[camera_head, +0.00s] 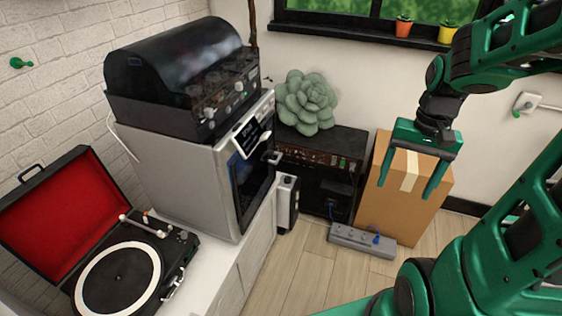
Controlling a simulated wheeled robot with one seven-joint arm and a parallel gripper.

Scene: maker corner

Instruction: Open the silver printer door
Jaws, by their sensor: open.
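The silver printer (185,175) stands on a white cabinet left of the middle, with its front turned to the right. Its door (252,180), with a dark window, appears shut. A small handle (272,158) sticks out from the door's far side. My gripper (413,195) hangs at the right, pointing down, in front of a cardboard box. Its two green fingers are spread apart with nothing between them. It is well to the right of the printer door and touches nothing that I can see.
A red-lined record player (118,280) is at the lower left. An amplifier (318,165) with a succulent (307,102), a cardboard box (400,205) and a power strip (362,240) stand behind. Wooden floor (300,270) before the door is clear.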

